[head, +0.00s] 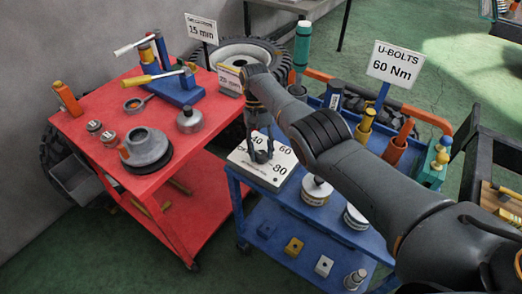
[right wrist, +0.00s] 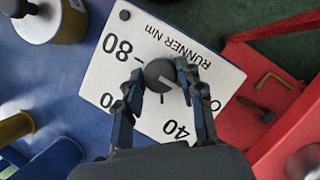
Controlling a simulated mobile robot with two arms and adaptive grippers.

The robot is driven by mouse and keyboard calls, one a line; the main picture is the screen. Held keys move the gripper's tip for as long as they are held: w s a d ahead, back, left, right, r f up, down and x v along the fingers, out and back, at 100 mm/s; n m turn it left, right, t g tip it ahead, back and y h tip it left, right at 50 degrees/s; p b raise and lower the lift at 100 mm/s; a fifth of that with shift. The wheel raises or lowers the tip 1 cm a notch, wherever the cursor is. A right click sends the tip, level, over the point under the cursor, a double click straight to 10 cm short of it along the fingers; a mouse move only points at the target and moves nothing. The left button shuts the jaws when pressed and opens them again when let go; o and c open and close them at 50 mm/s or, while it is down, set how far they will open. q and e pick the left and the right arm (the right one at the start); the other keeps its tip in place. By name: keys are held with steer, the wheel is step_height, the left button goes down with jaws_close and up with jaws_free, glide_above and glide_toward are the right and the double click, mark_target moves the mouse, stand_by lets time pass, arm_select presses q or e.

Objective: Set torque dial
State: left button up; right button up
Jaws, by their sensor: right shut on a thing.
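A white torque plate (head: 262,176) lies on the blue cart's near left corner, with numbers including 40, 60 and 80 in view. In the right wrist view the plate (right wrist: 110,75) appears turned round, reading "RUNNER Nm", with some numbers partly hidden by the fingers. A dark round dial knob (right wrist: 159,75) sits at its middle. My right gripper (head: 262,155) reaches down over the plate; its fingers (right wrist: 160,80) are shut on the knob from both sides. I cannot tell which number the knob points to. A sign (head: 395,63) reads "U-BOLTS 60 Nm". My left gripper is out of view.
A red cart (head: 188,150) at the left holds a blue tool stand (head: 178,88), a grey round part (head: 146,148) and sockets. White-topped canisters (head: 316,190) stand close right of the plate. Orange and yellow tools stand further back on the blue cart (head: 262,226).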

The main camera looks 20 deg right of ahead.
steer(key=o, duration=1.2)
